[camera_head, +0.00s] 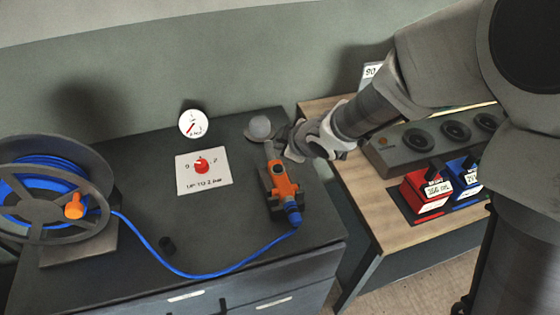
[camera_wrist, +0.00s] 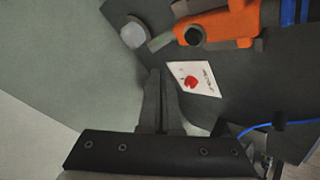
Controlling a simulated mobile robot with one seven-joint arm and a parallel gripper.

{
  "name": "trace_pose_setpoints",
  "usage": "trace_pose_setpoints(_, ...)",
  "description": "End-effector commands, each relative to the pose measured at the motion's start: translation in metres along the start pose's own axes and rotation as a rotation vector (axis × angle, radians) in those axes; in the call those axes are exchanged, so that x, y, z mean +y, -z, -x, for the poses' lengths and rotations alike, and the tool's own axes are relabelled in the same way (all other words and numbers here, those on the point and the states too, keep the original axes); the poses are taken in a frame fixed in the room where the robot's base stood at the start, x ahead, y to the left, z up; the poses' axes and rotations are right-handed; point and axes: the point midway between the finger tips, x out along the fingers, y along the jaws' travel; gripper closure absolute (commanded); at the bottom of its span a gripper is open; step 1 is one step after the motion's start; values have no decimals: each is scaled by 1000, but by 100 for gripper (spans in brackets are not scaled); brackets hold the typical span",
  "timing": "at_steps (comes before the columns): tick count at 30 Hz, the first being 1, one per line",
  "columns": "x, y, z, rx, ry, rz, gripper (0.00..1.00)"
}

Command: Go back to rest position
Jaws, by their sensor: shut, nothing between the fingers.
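My gripper (camera_wrist: 159,100) shows in the wrist view with its two fingers together and nothing between them. In the head view my arm reaches in from the right, and its wrist end is beside the orange tool (camera_head: 283,184) on the dark cabinet top. The fingers are hard to make out there. The orange tool lies in a dark holder with a blue hose at its near end. It also shows at the top of the wrist view (camera_wrist: 222,24), apart from the fingers.
A hose reel (camera_head: 50,195) stands at left; its blue hose (camera_head: 180,272) crosses the cabinet top (camera_head: 140,185). A white panel with a red knob (camera_head: 203,168) and a gauge (camera_head: 193,123) are behind. Red (camera_head: 427,193) and blue (camera_head: 465,185) containers stand on the wooden table (camera_head: 350,180).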

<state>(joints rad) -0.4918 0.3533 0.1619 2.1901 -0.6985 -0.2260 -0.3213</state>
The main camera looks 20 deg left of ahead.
Motion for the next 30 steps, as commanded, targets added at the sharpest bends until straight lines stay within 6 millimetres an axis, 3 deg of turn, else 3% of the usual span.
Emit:
trace_pose_setpoints(7,2,-1,2,-4,-4,-4,100)
trace_pose_setpoints(11,18,-14,20,-50,-41,-54,100)
trace_pose_setpoints(16,55,-54,79,-184,-144,-219,100)
trace_pose_setpoints(21,73,-98,150,-316,-245,-436,100)
trace_pose_setpoints(26,70,-132,217,-411,-323,-654,100)
trace_pose_setpoints(30,52,-154,269,-471,-376,-853,100)
